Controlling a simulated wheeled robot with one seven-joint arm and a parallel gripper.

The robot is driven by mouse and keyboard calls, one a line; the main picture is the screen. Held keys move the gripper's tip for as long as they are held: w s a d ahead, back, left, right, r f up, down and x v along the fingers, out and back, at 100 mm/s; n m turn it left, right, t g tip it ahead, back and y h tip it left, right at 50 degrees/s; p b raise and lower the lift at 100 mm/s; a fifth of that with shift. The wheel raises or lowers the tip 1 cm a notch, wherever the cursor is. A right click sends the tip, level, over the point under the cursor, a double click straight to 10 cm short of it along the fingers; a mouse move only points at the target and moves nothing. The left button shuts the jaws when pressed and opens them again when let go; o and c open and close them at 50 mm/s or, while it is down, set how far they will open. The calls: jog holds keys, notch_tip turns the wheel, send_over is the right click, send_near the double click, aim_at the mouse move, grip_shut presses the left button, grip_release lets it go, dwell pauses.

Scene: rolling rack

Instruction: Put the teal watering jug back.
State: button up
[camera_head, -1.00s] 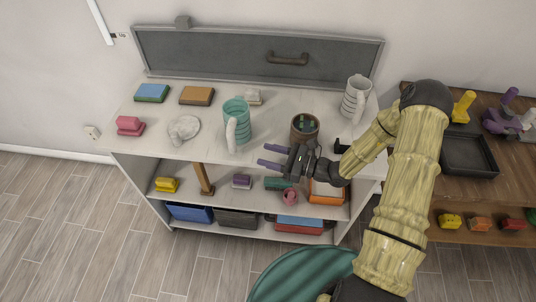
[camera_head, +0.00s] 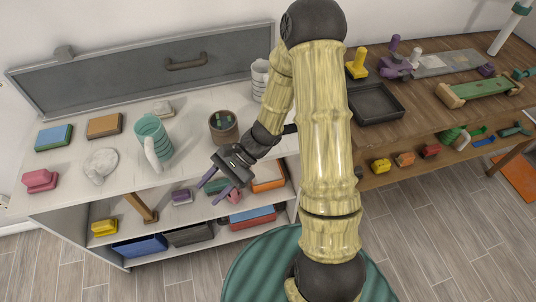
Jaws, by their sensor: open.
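The teal watering jug (camera_head: 150,135) stands upright on the white top of the rack (camera_head: 95,192), its pale handle facing the front. My gripper (camera_head: 210,187) is open and empty, with purple fingers pointing down and left. It is to the right of the jug and nearer the front, by the rack's front edge, clear of the jug. A grey-white jug (camera_head: 260,75) stands further back to the right, partly hidden by my arm.
A brown pot (camera_head: 223,127) stands right of the teal jug, and a white round piece (camera_head: 101,164) lies left of it. Blocks stand at the left. The wooden bench (camera_head: 420,112) at right holds a black tray (camera_head: 377,104) and several tools.

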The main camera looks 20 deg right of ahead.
jog(key=s+d+r+n+t+h, duration=0.1)
jog(key=d+r+n+t+h, duration=0.2)
jog(key=d+r+n+h, duration=0.2)
jog(key=s+d+r+n+t+h, duration=0.1)
jog(key=d+r+n+t+h, duration=0.2)
jog(key=d, duration=0.7)
jog(key=r+n+h, duration=0.2)
jog(key=n+h, duration=0.1)
jog(key=shift+h, duration=0.3)
